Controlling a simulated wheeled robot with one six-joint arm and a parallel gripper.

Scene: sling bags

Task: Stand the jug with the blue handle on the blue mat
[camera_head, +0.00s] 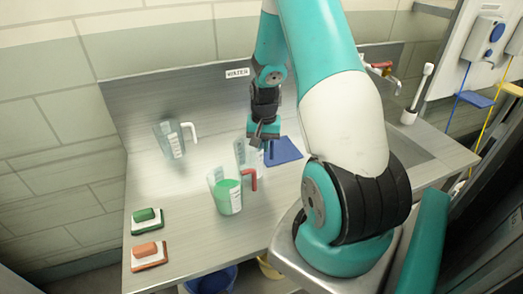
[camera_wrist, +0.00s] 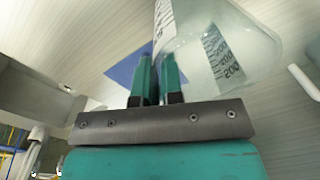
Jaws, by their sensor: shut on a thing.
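A clear jug (camera_head: 243,158) with a measuring scale hangs or stands under my gripper (camera_head: 264,138), partly behind the jug with green contents. Its blue handle (camera_head: 270,151) shows just below the fingers. In the wrist view my gripper (camera_wrist: 156,75) is shut on the handle, and the clear jug body (camera_wrist: 210,45) extends to the right of the fingers. Whether the jug's base touches the counter, I cannot tell. The blue mat (camera_head: 287,149) lies flat on the counter, just right of the held jug. It shows in the wrist view (camera_wrist: 122,72) left of and behind the fingers.
A jug with green contents (camera_head: 228,195) and a red handle stands close in front. A white-handled jug (camera_head: 174,142) stands at left. Green (camera_head: 147,220) and orange (camera_head: 149,254) sponges lie on trays at front left. A sink (camera_head: 408,138) is at right.

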